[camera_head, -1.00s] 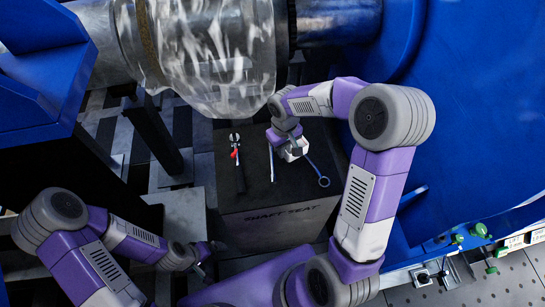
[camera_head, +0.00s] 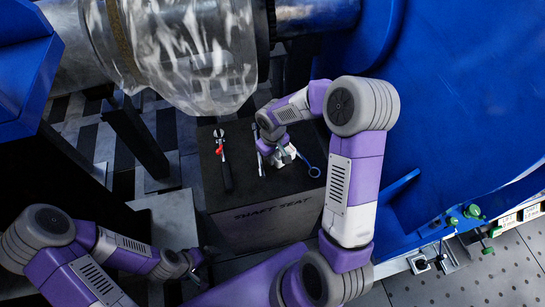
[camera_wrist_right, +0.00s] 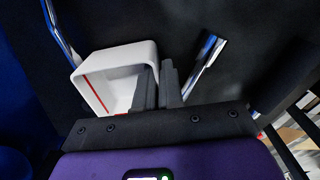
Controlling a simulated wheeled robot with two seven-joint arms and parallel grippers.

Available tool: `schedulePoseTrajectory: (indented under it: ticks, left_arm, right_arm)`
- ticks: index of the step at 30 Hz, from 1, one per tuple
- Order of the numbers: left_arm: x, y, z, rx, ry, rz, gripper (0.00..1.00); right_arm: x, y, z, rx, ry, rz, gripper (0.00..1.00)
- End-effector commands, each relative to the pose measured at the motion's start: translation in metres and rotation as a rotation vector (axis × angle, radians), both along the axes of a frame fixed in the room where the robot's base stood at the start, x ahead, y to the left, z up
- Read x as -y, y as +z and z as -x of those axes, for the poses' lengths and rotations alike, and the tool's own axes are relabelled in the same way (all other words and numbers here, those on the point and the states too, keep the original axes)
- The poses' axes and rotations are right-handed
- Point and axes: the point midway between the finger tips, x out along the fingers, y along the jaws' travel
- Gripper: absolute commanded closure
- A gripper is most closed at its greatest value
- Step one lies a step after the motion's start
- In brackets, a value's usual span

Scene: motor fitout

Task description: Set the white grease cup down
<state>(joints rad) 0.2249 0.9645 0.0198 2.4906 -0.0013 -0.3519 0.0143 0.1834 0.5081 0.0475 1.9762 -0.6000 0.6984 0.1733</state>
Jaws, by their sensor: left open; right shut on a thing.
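The white grease cup (camera_wrist_right: 152,52) is a squarish, open white cup with a red line, seen in the right wrist view. My right gripper (camera_wrist_right: 160,72) is shut on its wall, one finger inside the cup and one outside. In the head view the cup (camera_head: 287,154) is a small white patch, partly hidden by my right gripper (camera_head: 280,152), over the dark block marked SHAFT SEAT (camera_head: 270,190). I cannot tell whether the cup touches the block top. My left gripper (camera_head: 202,262) is open and empty, low and left of the block.
The cup is between the slim tool and the spanner. A big blue housing (camera_head: 460,90) stands at the right.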

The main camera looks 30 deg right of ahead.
Motion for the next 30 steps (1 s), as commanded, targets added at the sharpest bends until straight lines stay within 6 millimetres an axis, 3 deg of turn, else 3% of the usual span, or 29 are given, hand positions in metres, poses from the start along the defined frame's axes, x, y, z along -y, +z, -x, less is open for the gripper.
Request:
schedulePoseTrajectory:
  ticks: [5,6,10,22,30]
  left_arm:
    - [0.0,-0.004,0.0,0.0,0.0,0.0,0.0]
    - [0.0,-0.003,0.0,0.0,0.0,0.0,0.0]
    - [0.0,-0.002,0.0,0.0,0.0,0.0,0.0]
    - [0.0,0.003,0.0,0.0,0.0,0.0,0.0]
    - [0.0,0.023,0.0,0.0,0.0,0.0,0.0]
  right_arm:
    - [0.0,-0.004,0.0,0.0,0.0,0.0,1.0]
    - [0.0,-0.004,0.0,0.0,0.0,0.0,0.88]
    - [0.0,-0.003,0.0,0.0,0.0,0.0,0.68]
    - [0.0,0.004,0.0,0.001,0.0,0.0,0.67]
    - [0.0,0.06,-0.001,0.005,-0.002,-0.001,0.67]
